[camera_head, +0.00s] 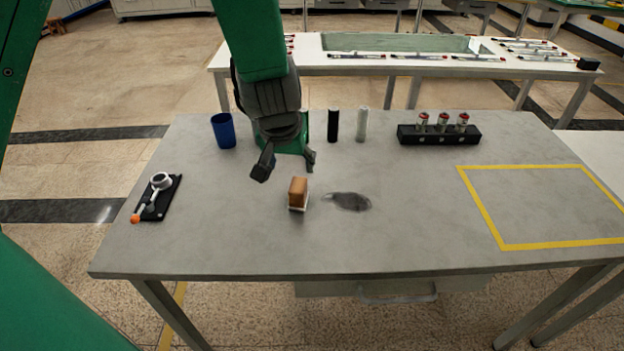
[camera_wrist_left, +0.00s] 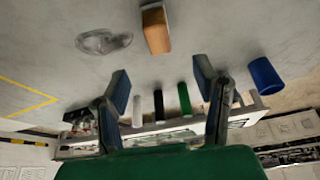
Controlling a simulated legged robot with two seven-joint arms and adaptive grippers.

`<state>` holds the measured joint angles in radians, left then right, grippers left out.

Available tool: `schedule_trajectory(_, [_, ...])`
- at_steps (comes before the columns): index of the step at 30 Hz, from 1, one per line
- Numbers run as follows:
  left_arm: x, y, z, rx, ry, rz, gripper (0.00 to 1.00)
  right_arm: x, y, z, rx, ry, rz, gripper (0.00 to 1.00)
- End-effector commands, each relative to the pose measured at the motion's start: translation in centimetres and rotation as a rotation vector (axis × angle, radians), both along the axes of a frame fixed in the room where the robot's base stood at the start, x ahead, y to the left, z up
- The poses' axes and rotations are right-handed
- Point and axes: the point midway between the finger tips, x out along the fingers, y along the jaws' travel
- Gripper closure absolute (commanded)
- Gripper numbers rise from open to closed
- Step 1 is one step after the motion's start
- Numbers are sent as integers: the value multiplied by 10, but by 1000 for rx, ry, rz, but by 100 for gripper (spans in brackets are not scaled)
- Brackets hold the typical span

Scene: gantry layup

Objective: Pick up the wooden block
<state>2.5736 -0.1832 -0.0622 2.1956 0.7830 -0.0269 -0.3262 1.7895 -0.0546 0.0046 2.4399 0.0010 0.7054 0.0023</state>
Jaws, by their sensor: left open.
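The wooden block (camera_head: 298,191) stands upright on the grey table (camera_head: 400,230), left of its middle, with a thin pale layer at its base. It also shows at the top of the left wrist view (camera_wrist_left: 156,30), beyond and between my fingers. My left gripper (camera_head: 287,168) is open and empty, behind and above the block and apart from it. In the left wrist view its two fingers (camera_wrist_left: 163,92) are spread wide. My right gripper is not in view.
A dark patch (camera_head: 347,201) lies right of the block. A blue cup (camera_head: 223,131), a black cylinder (camera_head: 333,125) and a pale cylinder (camera_head: 362,124) stand behind. A black holder (camera_head: 439,137) is back right; a black device (camera_head: 157,197) lies left. A yellow outline (camera_head: 543,247) marks clear table.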

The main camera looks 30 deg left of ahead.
Motion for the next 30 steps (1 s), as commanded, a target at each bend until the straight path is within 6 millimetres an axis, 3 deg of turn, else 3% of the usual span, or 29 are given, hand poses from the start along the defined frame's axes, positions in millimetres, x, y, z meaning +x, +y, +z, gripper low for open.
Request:
schedule_trajectory(5, [5,2,-16,-3,1,1,45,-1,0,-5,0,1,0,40])
schedule_trajectory(13, [25,9,-66,-2,3,2,45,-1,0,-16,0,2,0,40])
schedule_trajectory(22, [34,12,-88,-2,0,1,45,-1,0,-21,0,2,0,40])
schedule_trajectory(30, [48,15,-124,-2,1,1,45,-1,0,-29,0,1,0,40])
